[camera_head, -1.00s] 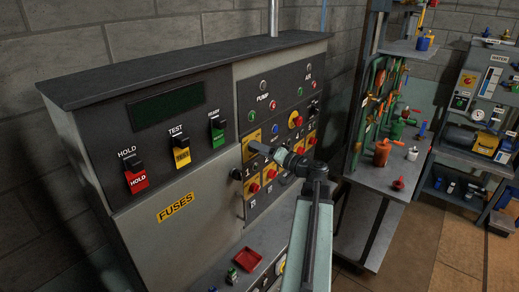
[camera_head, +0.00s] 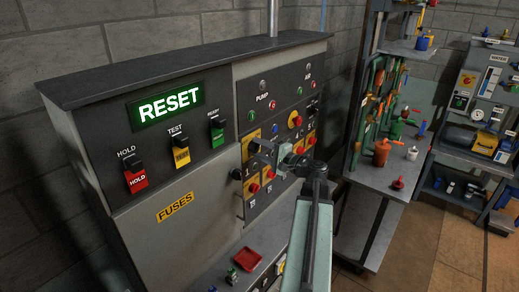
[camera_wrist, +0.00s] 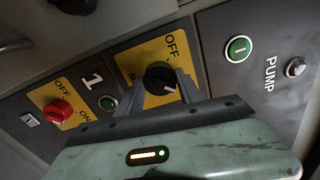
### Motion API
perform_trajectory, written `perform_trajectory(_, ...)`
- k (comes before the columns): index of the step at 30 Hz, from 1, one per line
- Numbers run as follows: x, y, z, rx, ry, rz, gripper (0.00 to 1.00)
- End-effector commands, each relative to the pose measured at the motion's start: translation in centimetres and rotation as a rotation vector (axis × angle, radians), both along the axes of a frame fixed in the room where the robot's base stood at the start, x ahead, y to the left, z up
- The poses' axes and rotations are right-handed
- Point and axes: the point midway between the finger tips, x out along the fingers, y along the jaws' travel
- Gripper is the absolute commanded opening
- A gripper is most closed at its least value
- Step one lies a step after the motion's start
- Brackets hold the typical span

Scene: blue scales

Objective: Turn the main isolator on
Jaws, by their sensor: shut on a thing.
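The main isolator is a black rotary knob (camera_wrist: 160,78) on a yellow plate (camera_wrist: 137,58) in the wrist view. The plate reads "OFF" near its upper right corner, and a letter "M" shows at its left; the rest of the lettering is hidden. A short white mark shows on the knob's face. My gripper (camera_wrist: 163,88) has its fingers on both sides of the knob and is shut on it. In the head view my gripper (camera_head: 266,149) is at the yellow plate (camera_head: 250,146), and the knob is hidden there.
A red knob (camera_wrist: 58,112) marked 1 and a green pump button (camera_wrist: 238,49) flank the isolator. More red knobs lie close below and right. HOLD, TEST and READY switches (camera_head: 175,150) sit left. A bench (camera_head: 380,185) stands right.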

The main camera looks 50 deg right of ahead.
Motion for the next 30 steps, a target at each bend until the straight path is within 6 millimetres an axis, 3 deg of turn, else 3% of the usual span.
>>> perform_trajectory(22,-0.01,0.09,-0.14,0.086,0.011,0.003,0.02)
perform_trajectory(23,-0.01,0.09,-0.14,0.085,0.011,0.003,0.46)
perform_trajectory(25,-0.01,0.09,-0.12,0.085,0.01,0.001,0.65)
perform_trajectory(30,0.0,0.07,-0.08,0.086,0.009,0.001,0.65)
